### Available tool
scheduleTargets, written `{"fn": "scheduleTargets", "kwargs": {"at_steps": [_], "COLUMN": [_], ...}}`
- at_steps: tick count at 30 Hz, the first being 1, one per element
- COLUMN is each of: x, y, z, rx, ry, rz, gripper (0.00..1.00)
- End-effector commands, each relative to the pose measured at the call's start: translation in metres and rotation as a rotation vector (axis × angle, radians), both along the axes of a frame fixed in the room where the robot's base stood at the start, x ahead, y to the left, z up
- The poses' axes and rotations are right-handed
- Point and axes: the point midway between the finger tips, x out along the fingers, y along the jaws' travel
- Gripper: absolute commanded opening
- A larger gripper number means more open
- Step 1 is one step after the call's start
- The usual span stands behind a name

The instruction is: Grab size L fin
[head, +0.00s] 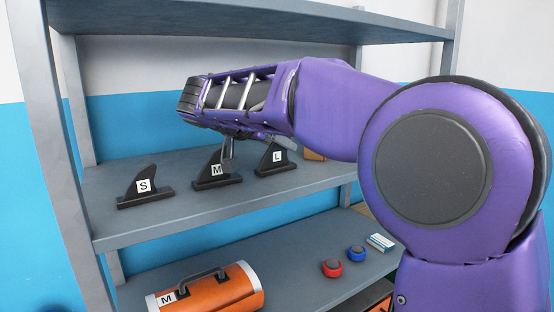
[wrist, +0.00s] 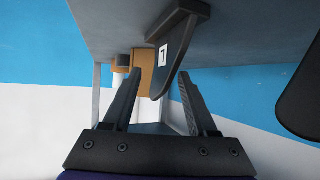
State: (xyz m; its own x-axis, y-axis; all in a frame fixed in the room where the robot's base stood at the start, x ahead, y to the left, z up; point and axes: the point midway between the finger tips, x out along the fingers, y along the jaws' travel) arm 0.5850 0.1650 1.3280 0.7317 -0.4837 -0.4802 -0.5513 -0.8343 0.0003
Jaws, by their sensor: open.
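The size L fin (head: 273,161) is black with a white L label and stands on the middle shelf, right of the M fin (head: 213,172) and the S fin (head: 145,187). My gripper (head: 252,142) is above the shelf at the M and L fins, its fingers pointing down. In the wrist view, which looks upside down, my gripper (wrist: 160,76) is open with a finger on each side of the L fin (wrist: 178,55). The fin's tip reaches between the fingers, with gaps beside it. The dark fin at the right edge (wrist: 302,95) is outside the fingers.
The grey middle shelf (head: 110,218) has an upper shelf (head: 250,20) over it. A brown box (head: 314,155) stands behind the L fin. The lower shelf holds an orange M cylinder (head: 225,291), a red item (head: 332,268), a blue item (head: 356,253) and a small white box (head: 380,243).

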Motion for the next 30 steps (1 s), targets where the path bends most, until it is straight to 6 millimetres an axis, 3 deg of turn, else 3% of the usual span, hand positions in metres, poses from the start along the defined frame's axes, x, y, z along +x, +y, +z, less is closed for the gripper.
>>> {"fn": "scheduleTargets", "kwargs": {"at_steps": [6,15,30], "x": [0.0002,0.0001,0.0001], "y": [0.0,-0.0001,-0.0002], "z": [-0.0001,0.0002,0.0007], "rx": [0.0,0.001,0.001], "ry": [-0.001,-0.002,-0.002], "rz": [0.001,0.0,0.0], "gripper": [0.55,0.01,0.0]}}
